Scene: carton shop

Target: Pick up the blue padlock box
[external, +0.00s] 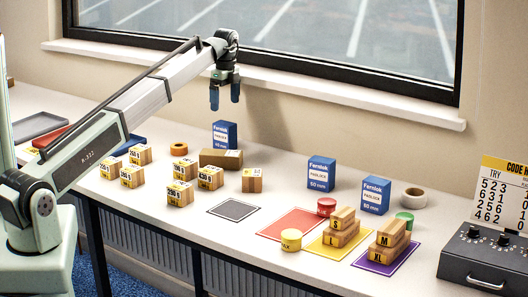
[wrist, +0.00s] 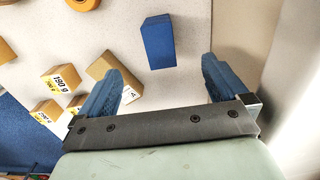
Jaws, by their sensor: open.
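Three blue Fernlok padlock boxes stand upright on the table. The leftmost padlock box (external: 225,135) is at the back, below my gripper (external: 225,97). The middle padlock box (external: 321,174) stands behind the red mat, and the right padlock box (external: 375,195) stands to the right of it. My gripper is open and empty, above the table. In the wrist view one blue box (wrist: 158,42) lies ahead of the space between the open fingers (wrist: 163,84), apart from them.
A long cardboard box (external: 220,158) lies just in front of the leftmost padlock box. Several weight-marked cartons (external: 180,193) stand to the left. The window sill (external: 300,85) and wall are behind. Colored mats with small wooden blocks (external: 387,240) lie at the front right.

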